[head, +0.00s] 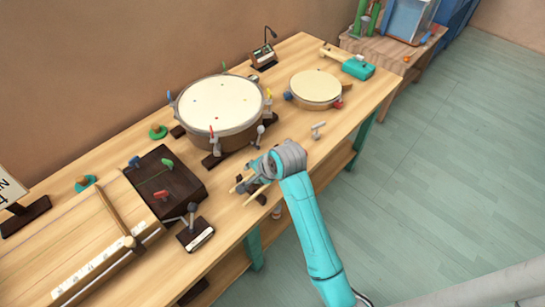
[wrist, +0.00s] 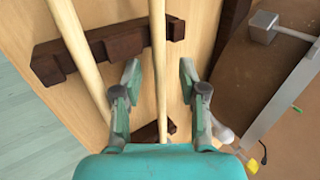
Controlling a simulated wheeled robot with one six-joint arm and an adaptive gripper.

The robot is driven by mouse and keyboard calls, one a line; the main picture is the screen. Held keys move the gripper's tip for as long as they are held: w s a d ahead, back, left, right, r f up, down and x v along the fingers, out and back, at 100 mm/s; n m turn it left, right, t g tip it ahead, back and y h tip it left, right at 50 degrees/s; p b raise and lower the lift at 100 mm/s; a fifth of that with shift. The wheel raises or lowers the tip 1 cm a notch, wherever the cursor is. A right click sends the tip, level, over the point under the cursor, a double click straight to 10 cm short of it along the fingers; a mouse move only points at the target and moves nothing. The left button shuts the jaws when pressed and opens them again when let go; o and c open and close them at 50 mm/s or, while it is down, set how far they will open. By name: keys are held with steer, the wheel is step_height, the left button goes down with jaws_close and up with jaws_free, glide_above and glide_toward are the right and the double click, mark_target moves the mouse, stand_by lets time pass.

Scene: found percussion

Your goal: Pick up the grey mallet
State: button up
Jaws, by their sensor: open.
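My gripper (wrist: 160,78) is open, reaching over the front of the workbench beside the big drum. In the wrist view, a pale wooden stick (wrist: 158,50) runs between its two fingers, which look clear of it. A second pale stick (wrist: 82,50) lies left of the fingers. Both lie across dark wooden rests (wrist: 110,48). In the head view, pale stick ends (head: 257,195) show below my gripper (head: 262,172). No grey head is visible on either stick; my gripper hides their other ends, so I cannot tell which is the grey mallet.
The big drum (head: 222,105) stands behind my gripper, and a smaller drum (head: 316,88) is to the right. A small grey T-shaped piece (head: 318,129) lies on the bench. A dark box (head: 166,180) and a small stand (head: 195,235) are left. Bare bench (head: 345,115) shows at right.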

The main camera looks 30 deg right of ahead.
jaws_close()
steer(key=shift+r, duration=0.15)
